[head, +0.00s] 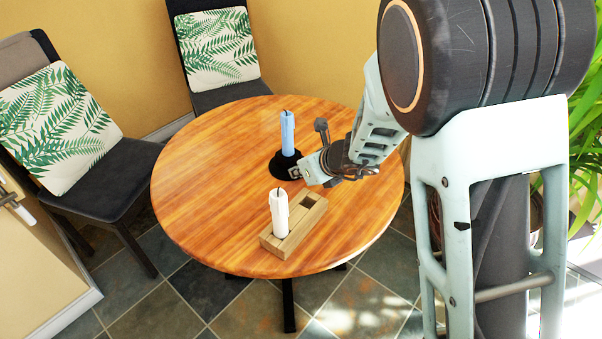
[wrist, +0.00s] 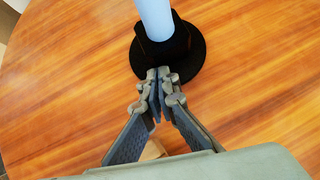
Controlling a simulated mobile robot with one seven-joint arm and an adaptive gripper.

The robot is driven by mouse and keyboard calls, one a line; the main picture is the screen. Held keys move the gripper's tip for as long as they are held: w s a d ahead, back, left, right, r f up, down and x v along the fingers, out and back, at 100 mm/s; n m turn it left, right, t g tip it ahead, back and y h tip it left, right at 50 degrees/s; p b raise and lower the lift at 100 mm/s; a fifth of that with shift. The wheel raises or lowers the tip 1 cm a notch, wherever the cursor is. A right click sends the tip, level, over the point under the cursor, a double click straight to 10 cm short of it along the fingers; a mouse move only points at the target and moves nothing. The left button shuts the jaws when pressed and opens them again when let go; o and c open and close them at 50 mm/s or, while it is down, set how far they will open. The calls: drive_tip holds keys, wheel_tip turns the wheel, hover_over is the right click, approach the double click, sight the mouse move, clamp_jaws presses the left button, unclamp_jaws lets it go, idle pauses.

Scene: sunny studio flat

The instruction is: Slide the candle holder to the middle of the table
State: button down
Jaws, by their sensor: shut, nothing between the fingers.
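The candle holder (head: 286,160) is black with a round base and holds an upright blue candle (head: 287,133). It stands on the round wooden table (head: 190,190), near its middle and a little toward the back. My gripper (head: 294,173) is low over the table at the holder's front right side. In the wrist view, my gripper (wrist: 158,72) is shut and empty, its fingertips at the near edge of the black base (wrist: 190,72). They look to touch it or lie just over the rim; I cannot tell which.
A wooden block holder (head: 308,212) with a white candle (head: 279,213) stands in front of my gripper, near the table's front edge. The table's left side is clear. Two chairs with leaf-patterned cushions (head: 55,130) stand behind and to the left.

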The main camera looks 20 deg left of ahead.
sight(288, 158)
drive_tip(key=w+a, duration=0.2)
drive_tip(key=a, duration=0.1)
drive_tip(key=w+a+p, duration=0.1)
drive_tip(key=shift+w+a, duration=0.25)
drive_tip(key=shift+a, duration=0.15)
drive_tip(key=shift+d, duration=0.15)
